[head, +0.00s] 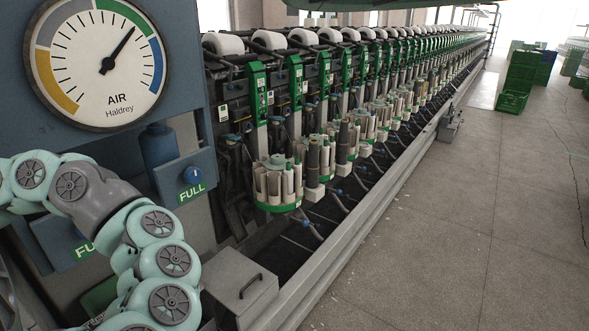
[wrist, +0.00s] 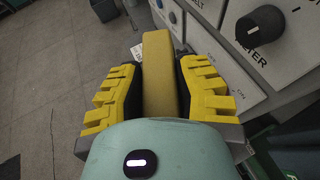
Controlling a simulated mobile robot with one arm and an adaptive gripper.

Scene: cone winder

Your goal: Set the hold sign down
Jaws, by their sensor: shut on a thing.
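A dull yellow bar-shaped thing, which I take to be the hold sign (wrist: 159,75), sits between the fingers of my gripper (wrist: 160,85) in the wrist view. The yellow, ribbed fingers are shut on it from both sides, and its far end sticks out past them. Any lettering on its face is hidden from this angle. A small white tag with dark marks (wrist: 137,51) shows at its left edge. My gripper and the sign are out of sight in the head view, where only my arm shows at lower left.
In the wrist view, a pale panel with a black knob (wrist: 261,28) stands close on the right. Grey floor lies left, with a dark bin (wrist: 104,9).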

